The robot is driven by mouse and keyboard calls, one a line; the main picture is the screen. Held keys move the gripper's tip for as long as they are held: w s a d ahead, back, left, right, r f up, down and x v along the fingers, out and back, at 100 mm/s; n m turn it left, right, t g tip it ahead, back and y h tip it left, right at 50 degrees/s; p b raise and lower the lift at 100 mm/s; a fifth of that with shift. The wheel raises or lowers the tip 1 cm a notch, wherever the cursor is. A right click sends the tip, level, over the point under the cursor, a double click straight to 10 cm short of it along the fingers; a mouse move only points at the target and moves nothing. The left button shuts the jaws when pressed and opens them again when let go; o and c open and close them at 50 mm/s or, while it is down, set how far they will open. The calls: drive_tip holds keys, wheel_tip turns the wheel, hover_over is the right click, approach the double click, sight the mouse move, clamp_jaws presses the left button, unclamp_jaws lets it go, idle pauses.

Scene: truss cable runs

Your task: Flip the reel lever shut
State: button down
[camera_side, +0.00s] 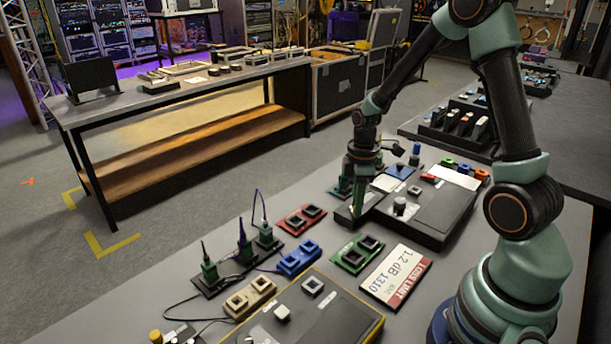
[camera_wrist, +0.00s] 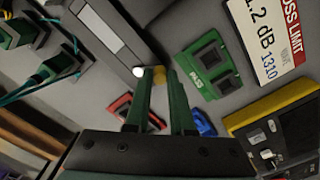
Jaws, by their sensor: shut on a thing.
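My gripper (camera_side: 358,202) points down at the near-left end of a dark flat case (camera_side: 430,212). In the wrist view its two green fingers (camera_wrist: 159,80) are closed around a small yellowish piece (camera_wrist: 158,71), most of which they hide. I cannot tell for certain whether this piece is the reel lever. A round white knob or light (camera_wrist: 138,72) sits just left of the fingertips, beside a long dark box with a grey strip (camera_wrist: 108,32). In the side view the fingertips are too small and dark to show their hold.
A green two-socket block (camera_side: 358,254), a white limit sign (camera_side: 397,277), a red block (camera_side: 300,219) and a blue block (camera_side: 298,259) lie nearby. Green connectors with cables (camera_side: 209,270) stand to the left. A yellow-edged box (camera_side: 335,322) is in front.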

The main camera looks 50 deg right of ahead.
drive_tip(key=c, duration=0.8)
unclamp_jaws()
drive_tip(key=shift+o, duration=0.2)
wheel_tip(320, 180, up, 12)
drive_tip(key=s+a+r+m+t, duration=0.2)
drive_tip(key=s+a+r+m, duration=0.1)
drive_tip(key=a, duration=0.3)
drive_tip(key=s+a+r+m+t, duration=0.3)
drive_tip(key=a+r+m, duration=0.2)
drive_tip(key=a+m, duration=0.1)
drive_tip(key=shift+s+a+t, duration=0.15)
drive_tip(key=shift+s+t, duration=0.1)
drive_tip(key=shift+t, duration=0.05)
